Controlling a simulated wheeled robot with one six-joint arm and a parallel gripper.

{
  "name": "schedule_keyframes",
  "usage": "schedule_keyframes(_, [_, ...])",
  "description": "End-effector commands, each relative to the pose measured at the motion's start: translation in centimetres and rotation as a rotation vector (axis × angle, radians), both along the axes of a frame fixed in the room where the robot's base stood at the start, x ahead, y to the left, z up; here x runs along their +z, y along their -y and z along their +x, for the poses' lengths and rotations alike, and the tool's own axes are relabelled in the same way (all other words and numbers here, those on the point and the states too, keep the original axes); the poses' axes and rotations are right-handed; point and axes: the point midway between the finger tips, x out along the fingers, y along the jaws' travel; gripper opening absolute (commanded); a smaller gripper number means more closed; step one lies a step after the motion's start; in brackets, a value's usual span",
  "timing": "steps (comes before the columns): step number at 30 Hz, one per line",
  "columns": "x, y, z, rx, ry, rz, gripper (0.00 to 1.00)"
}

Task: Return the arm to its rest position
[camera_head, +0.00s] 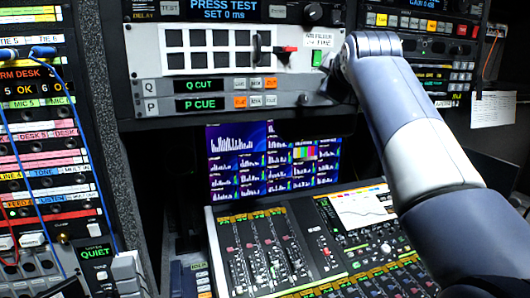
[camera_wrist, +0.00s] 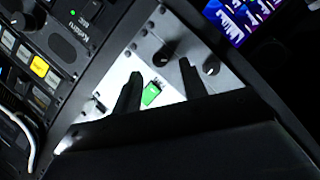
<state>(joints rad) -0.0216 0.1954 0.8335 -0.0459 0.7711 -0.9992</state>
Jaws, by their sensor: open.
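My arm (camera_head: 420,150) rises from the lower right of the head view, its far end at the rack panel. My gripper (camera_wrist: 159,77) shows in the wrist view as two dark fingers spread apart in front of a light panel. A green rectangular button (camera_wrist: 151,94) shows between the fingers, with nothing seen held. Whether the fingertips touch the panel cannot be told. A green piece (camera_head: 317,58) also shows beside the arm's end in the head view, where the fingers are not clearly seen.
A mixing console (camera_head: 270,250) with faders lies below the arm. A monitor (camera_head: 240,160) stands behind it. A patch rack with blue cables (camera_head: 45,180) is at left. A red-tipped lever (camera_head: 285,49) sticks out left of the green piece. A paper sheet (camera_head: 494,108) hangs at right.

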Motion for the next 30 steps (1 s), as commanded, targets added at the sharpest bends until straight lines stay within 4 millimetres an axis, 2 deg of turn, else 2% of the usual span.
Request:
schedule_keyframes(6, [-0.8, 0.1, 4.2, 0.0, -0.002, 0.0, 0.41])
schedule_keyframes(30, [-0.6, 0.7, 4.2, -0.004, -0.298, 0.92, 0.41])
